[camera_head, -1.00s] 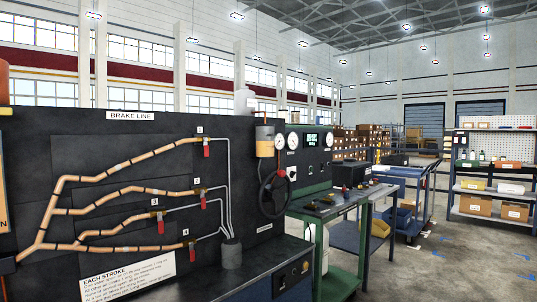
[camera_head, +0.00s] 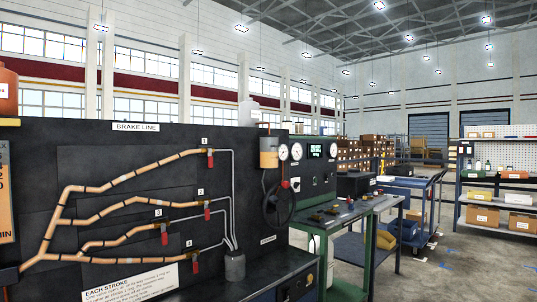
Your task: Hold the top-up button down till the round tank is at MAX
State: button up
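My gripper is not in view. A round tank with an amber lower part and pale top (camera_head: 269,151) is mounted near the right end of the black brake line board (camera_head: 110,165). Its level and any MAX mark are too small to read. An orange rounded container (camera_head: 8,92) is cut off by the left edge, above the board's top; I cannot tell which of the two is the task's tank. No button marked top-up can be made out. A small yellowish round part (camera_head: 310,279) sits on the bench front at the lower right, too small to identify.
A black steering wheel (camera_head: 279,204) and a grey cylinder (camera_head: 235,266) stand at the board's right. Beyond are a green gauge panel (camera_head: 314,180), a green-legged table (camera_head: 350,212), a blue trolley (camera_head: 409,182) and shelving (camera_head: 490,194). Floor is open at the right.

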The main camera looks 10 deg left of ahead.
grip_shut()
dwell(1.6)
